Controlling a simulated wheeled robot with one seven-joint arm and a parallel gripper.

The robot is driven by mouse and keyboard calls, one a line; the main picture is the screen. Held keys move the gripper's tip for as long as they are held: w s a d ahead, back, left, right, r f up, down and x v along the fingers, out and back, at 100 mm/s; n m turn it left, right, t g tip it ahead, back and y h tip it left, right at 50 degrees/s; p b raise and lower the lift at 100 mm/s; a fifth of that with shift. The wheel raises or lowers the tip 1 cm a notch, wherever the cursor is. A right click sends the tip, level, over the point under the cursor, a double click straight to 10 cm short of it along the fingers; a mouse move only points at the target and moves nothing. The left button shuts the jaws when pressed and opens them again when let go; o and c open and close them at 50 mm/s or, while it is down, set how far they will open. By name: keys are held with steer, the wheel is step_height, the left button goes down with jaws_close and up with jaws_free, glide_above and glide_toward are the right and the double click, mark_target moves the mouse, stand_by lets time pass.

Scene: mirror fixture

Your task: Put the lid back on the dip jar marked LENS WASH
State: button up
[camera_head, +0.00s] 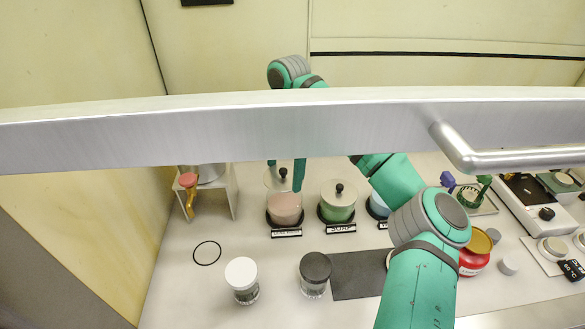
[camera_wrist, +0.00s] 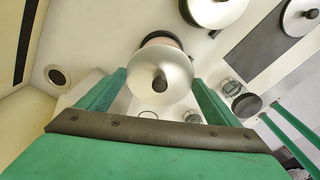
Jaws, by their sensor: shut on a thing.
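The leftmost dip jar (camera_head: 285,208) holds pink liquid and stands on a dark base; its label is small, but looks like LENS WASH (camera_head: 286,233). A round silver lid (camera_head: 279,183) with a black knob is over this jar, and appears raised above it. The same lid (camera_wrist: 150,62) fills the middle of the wrist view, with the jar's dark base and a pink edge partly hidden behind it. My gripper (camera_wrist: 160,82) is shut on the lid, one green finger on each side. In the head view my gripper (camera_head: 285,170) is partly hidden by a metal bar.
A lidded green jar (camera_head: 337,213) stands close on the right, then a blue jar (camera_head: 377,206) partly behind my arm. A stand with a brass-coloured tap (camera_head: 190,195) is at left. White-capped (camera_head: 242,272) and black-capped (camera_head: 315,268) jars stand in front. A black ring (camera_head: 207,253) lies front left.

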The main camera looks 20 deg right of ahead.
mark_target(284, 180)
steer(key=shift+a+f, duration=0.1)
steer(key=shift+f, duration=1.95)
steer(key=shift+s+f, duration=0.2)
steer(key=shift+f, duration=0.75)
steer(key=shift+w, duration=0.25)
steer(key=shift+a, duration=0.1)
steer(key=shift+s+d, duration=0.3)
steer(key=shift+d, duration=0.15)
steer(key=shift+w+a+f, duration=0.15)
steer(key=shift+a+f, duration=0.05)
steer(key=shift+a, duration=0.15)
steer(key=shift+d, duration=0.15)
